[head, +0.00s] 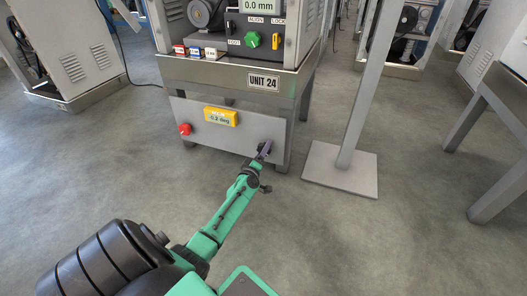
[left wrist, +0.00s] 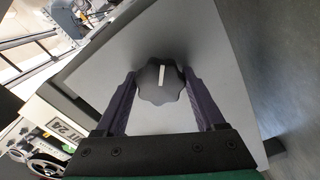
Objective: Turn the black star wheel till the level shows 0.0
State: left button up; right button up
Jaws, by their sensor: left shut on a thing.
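The black star wheel (left wrist: 152,88) shows in the left wrist view, on a grey panel, with a white mark on its face. My left gripper (head: 265,149) reaches the right side of the lower panel in the head view. Its two fingers stand on either side of the wheel and are shut on it. In the head view the gripper hides most of the wheel. The yellow level (head: 221,116) sits on the same panel and seems to read -0.2 deg; the digits are small. My right gripper is not in view.
A red knob (head: 185,129) is on the panel's left. Above are the UNIT 24 plate (head: 263,82), a green knob (head: 252,40) and a 0.0 mm display (head: 257,4). A grey post on a flat base (head: 340,170) stands close on the right. The floor in front is clear.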

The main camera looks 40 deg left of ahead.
pick_arm(q)
jog(key=n, duration=0.6)
dwell(0.5)
jog(key=o, duration=1.3)
jog(key=shift+o, duration=0.2)
jog(key=shift+s, duration=0.1)
jog(key=p+v, duration=0.4)
jog(key=v, duration=1)
jog(key=shift+s, duration=0.2)
